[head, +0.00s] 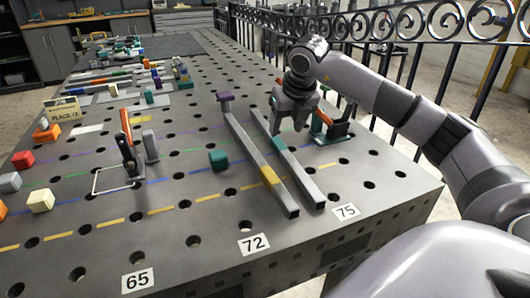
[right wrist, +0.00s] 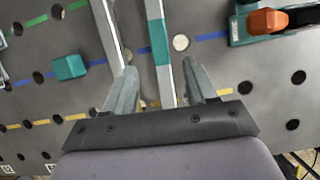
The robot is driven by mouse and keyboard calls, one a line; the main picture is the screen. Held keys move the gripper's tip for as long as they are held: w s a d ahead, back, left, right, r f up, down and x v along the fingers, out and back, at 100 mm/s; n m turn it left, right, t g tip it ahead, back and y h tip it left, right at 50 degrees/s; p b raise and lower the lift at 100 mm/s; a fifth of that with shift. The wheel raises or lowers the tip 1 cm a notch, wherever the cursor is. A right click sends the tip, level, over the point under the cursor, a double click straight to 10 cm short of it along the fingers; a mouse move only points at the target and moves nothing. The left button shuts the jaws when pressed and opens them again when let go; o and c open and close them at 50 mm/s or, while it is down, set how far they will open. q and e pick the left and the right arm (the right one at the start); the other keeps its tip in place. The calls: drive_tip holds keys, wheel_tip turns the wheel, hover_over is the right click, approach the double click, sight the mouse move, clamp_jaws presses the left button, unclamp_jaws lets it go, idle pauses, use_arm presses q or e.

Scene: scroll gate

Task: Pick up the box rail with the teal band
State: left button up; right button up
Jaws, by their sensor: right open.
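The box rail with the teal band (head: 300,175) is a long grey bar lying on the perforated table, its teal band near the middle. It also shows in the right wrist view (right wrist: 163,75), running up between the fingers. My right gripper (head: 287,126) is over this rail close to the teal band, and its open fingers (right wrist: 160,82) straddle the rail's line without visibly touching it. In the head view the hand hides part of the rail's surroundings. My left gripper is not in view.
A similar rail with a yellow band (head: 270,176) lies close on the left; in the right wrist view it (right wrist: 107,32) runs toward the left finger. A teal block (head: 218,160) is farther left. An orange-and-teal clamp-like thing (head: 330,124) stands right of the hand.

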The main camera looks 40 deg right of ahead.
sight(279, 143)
drive_tip(key=shift+w+d+f, duration=0.25)
drive_tip(key=shift+w+f, duration=0.2)
drive_tip(key=shift+f, duration=0.05)
drive_tip(key=x, duration=0.6)
drive_tip(key=shift+w, duration=0.15)
clamp_jaws()
drive_tip(key=shift+w, duration=0.1)
